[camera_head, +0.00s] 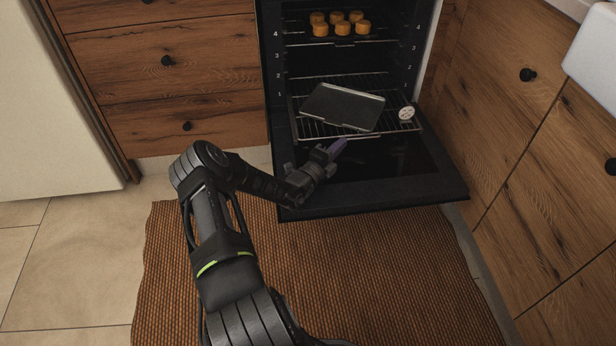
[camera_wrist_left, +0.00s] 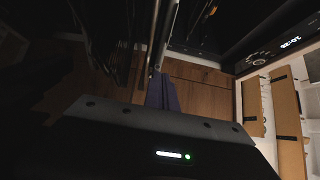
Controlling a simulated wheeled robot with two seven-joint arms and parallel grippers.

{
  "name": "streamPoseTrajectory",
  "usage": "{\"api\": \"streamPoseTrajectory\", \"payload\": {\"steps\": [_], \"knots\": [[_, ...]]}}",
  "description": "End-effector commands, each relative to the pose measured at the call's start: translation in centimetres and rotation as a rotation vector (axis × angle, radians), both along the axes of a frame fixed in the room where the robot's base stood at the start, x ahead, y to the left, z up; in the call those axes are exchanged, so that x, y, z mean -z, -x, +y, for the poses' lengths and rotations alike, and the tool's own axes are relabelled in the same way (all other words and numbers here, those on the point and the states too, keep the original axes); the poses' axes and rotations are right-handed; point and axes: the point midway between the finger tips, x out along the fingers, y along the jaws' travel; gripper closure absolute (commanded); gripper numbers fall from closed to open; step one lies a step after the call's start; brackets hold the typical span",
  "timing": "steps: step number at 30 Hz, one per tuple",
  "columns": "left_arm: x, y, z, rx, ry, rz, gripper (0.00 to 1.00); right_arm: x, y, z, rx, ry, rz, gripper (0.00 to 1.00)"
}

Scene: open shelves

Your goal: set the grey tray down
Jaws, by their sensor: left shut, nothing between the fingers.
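The grey tray (camera_head: 342,107) lies a little askew on the pulled-out lower rack (camera_head: 386,122) of the open oven. My left gripper (camera_head: 338,146) is just in front of the rack's front edge, above the open oven door. Its purple fingers are shut and empty, near the tray's front edge but apart from it. In the left wrist view the purple fingers (camera_wrist_left: 160,92) show together, with metal rods beyond them; I cannot make out the tray there. My right gripper is not in view.
The oven door (camera_head: 400,190) hangs open below the rack. A small white round thing (camera_head: 406,113) is at the rack's right side. Several orange-brown cakes (camera_head: 342,28) stand on the upper rack. Wooden cabinets flank the oven; a brown woven rug (camera_head: 380,270) covers the floor.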

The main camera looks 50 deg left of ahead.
Motion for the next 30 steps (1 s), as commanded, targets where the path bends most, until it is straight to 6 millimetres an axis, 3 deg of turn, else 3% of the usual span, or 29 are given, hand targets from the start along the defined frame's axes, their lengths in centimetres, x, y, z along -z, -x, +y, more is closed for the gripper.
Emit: {"api": "streamPoseTrajectory", "payload": {"steps": [3,15,21,30], "knots": [[-0.4,3.4,-0.5,-0.002,0.003,0.006,1.0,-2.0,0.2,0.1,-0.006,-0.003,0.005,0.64],[-0.1,13.6,-2.3,-0.001,0.002,0.005,1.0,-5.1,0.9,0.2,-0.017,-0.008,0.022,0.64],[0.0,16.3,-2.8,0.0,0.0,0.002,1.0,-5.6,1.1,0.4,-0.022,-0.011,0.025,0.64],[0.1,17.0,-2.9,0.001,0.0,0.002,1.0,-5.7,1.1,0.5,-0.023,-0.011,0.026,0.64]]}}
